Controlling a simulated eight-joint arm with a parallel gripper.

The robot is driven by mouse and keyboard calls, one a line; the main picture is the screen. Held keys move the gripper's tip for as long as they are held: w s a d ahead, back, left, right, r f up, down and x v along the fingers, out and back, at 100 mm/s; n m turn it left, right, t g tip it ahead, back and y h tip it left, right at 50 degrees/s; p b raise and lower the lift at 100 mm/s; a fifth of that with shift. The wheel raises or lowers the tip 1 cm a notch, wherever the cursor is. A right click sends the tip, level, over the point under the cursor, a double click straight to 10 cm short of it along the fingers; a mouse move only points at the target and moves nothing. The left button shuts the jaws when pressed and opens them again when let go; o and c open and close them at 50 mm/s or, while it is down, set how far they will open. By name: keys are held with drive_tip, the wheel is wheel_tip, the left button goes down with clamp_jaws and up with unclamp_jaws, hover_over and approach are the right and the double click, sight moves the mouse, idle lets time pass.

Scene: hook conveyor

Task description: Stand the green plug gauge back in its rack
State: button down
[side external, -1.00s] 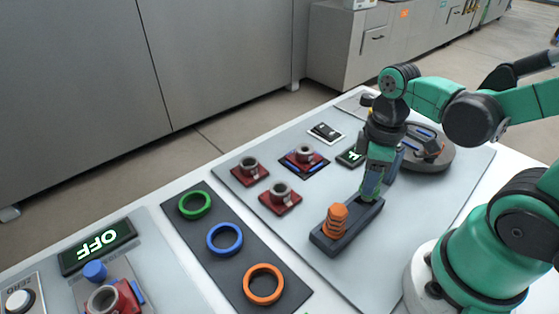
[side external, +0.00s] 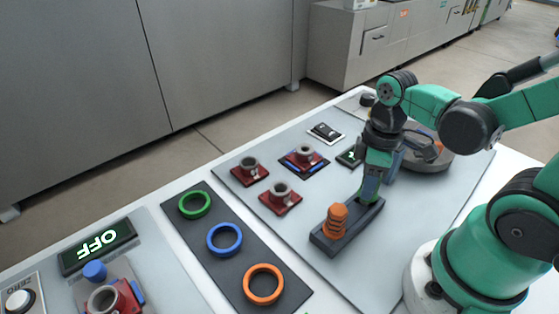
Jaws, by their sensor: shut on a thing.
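The rack (side external: 325,241) is a long dark grey block on the light mat. An orange ribbed plug gauge (side external: 337,219) stands upright in its near left end. My gripper (side external: 371,186) points down over the rack's far right end. It is shut on the green plug gauge (side external: 365,196), of which only a small part shows between and below the fingers. The green gauge looks upright and low at the rack. I cannot tell whether it is seated in its hole or just above it.
Three red blocks with grey rings (side external: 281,194) sit left of the rack. Green, blue (side external: 225,239) and orange rings lie on a dark strip. A round grey turntable (side external: 432,158) stands behind my gripper. A display (side external: 98,247) reads OFF. The mat in front of the rack is clear.

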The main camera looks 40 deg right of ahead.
drive_tip(key=shift+f, duration=0.7)
idle(0.6)
drive_tip(key=shift+c, duration=0.2)
unclamp_jaws()
drive_tip(key=shift+r, duration=3.5)
drive_tip(key=w+a+r+m+t, duration=0.2)
drive_tip(key=w+a+m+t, duration=0.1)
drive_tip(key=w+m+t, duration=0.3)
drive_tip(key=shift+w+a+r+t, duration=0.15)
drive_tip(key=shift+w+r+t, duration=0.15)
drive_tip(key=shift+t, duration=0.3)
